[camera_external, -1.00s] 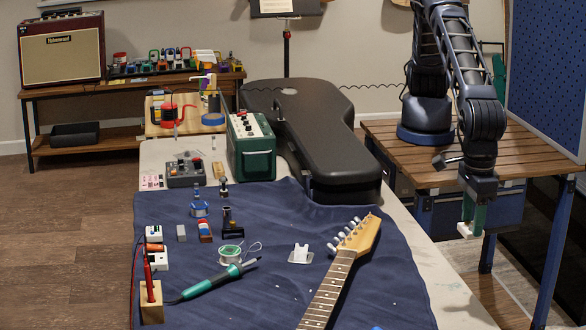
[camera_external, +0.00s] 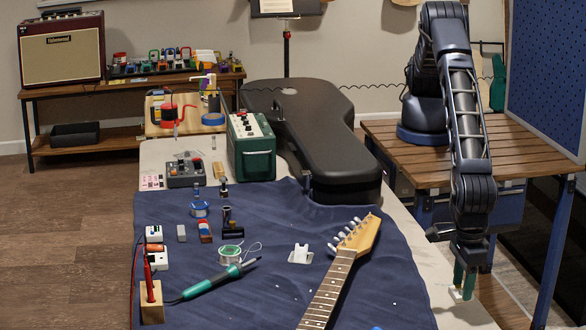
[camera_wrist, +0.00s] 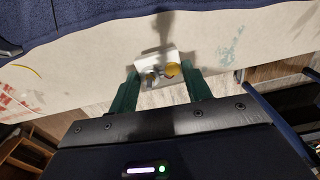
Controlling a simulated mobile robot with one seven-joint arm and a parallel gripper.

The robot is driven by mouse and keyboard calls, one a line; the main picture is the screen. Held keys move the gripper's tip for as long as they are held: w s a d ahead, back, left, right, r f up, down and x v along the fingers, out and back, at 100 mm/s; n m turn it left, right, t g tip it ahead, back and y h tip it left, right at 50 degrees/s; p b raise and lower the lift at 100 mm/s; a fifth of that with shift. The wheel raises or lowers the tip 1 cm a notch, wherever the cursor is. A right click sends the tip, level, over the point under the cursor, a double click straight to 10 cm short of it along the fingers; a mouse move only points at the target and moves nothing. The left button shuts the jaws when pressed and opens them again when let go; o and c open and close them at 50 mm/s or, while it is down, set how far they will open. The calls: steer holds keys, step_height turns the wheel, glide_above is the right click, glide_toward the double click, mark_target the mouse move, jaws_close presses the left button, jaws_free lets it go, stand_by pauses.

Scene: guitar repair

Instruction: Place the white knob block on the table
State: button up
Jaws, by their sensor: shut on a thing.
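The white knob block (camera_wrist: 148,63) sits between the green fingertips of my gripper (camera_wrist: 160,82) in the wrist view. It carries a yellow round part and a grey metal part. In the external view my gripper (camera_external: 465,282) points down by the right edge of the pale table (camera_external: 448,311), right of the blue cloth. Only a small white part of the block (camera_external: 455,294) shows there at the fingertips. My gripper is shut on the block. The frames do not clearly show whether the block touches the tabletop.
A guitar neck (camera_external: 325,292) lies on the blue cloth (camera_external: 262,212), left of my gripper. A black guitar case (camera_external: 310,135) lies behind. A soldering iron (camera_external: 212,282) and white pedal-like blocks (camera_external: 154,233) are farther left. The pale strip right of the cloth has bare room.

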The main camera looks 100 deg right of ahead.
mark_target(461, 294)
steer(key=shift+f, duration=1.75)
steer(key=shift+f, duration=0.25)
steer(key=o, duration=1)
step_height(461, 294, up, 13)
steer(key=shift+f, duration=0.2)
